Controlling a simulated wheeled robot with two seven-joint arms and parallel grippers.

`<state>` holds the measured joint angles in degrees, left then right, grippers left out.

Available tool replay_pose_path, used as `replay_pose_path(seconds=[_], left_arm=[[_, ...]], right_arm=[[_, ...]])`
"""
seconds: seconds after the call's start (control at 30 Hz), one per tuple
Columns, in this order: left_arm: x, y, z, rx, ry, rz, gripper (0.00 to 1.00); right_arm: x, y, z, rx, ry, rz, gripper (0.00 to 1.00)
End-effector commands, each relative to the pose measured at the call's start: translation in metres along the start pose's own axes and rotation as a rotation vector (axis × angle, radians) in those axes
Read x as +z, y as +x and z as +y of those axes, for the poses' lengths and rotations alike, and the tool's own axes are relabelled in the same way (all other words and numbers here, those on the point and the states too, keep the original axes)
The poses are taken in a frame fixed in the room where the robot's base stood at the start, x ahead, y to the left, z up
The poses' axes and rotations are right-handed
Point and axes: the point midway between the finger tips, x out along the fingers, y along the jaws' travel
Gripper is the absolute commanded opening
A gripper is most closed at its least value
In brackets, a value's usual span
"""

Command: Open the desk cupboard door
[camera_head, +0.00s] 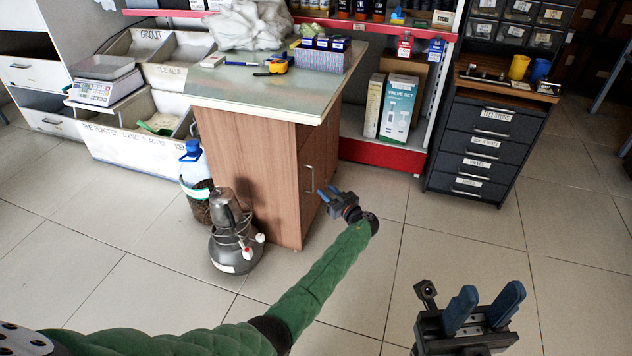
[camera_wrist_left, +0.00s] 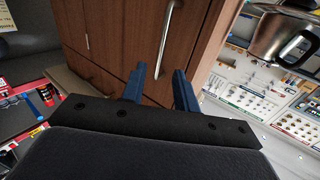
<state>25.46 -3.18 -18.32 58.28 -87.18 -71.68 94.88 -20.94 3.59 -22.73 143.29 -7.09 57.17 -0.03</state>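The desk cupboard (camera_head: 250,165) is a brown wooden box under a pale desk top. Its door (camera_head: 318,160) looks shut and carries an upright metal handle (camera_head: 309,180). My left gripper (camera_head: 327,192) is close to the door, just right of and slightly below the handle in the head view. In the left wrist view the handle (camera_wrist_left: 170,32) lies beyond the fingertips, roughly in line with the gap between them. My left gripper (camera_wrist_left: 159,80) is open, its blue fingers apart and empty. My right gripper (camera_head: 484,305) is open and empty above the floor at lower right.
A black drawer cabinet (camera_head: 490,140) stands at right, and a red-edged shelf (camera_head: 385,154) behind. The tiled floor right of the door is clear.

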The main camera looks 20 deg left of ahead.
Motion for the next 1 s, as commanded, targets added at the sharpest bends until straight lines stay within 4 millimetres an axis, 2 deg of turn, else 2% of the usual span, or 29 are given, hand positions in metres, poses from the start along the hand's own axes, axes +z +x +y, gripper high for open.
replay_pose_path(seconds=[0.23, 0.5, 0.7, 1.0], left_arm=[[0.000, 0.011, 0.000, -0.001, -0.044, 0.000, 0.30], [0.000, 0.050, -0.001, -0.002, -0.040, 0.000, 0.30], [0.000, 0.071, 0.000, -0.001, -0.041, 0.000, 0.30], [0.000, 0.078, 0.000, -0.001, -0.041, -0.001, 0.30]], right_arm=[[0.001, 0.000, 0.000, 0.000, 0.001, -0.003, 0.36], [0.001, -0.001, 0.000, 0.002, 0.003, -0.003, 0.36], [0.001, -0.001, 0.000, 0.003, 0.005, -0.003, 0.36], [0.001, -0.001, -0.001, 0.002, 0.007, -0.002, 0.36]])
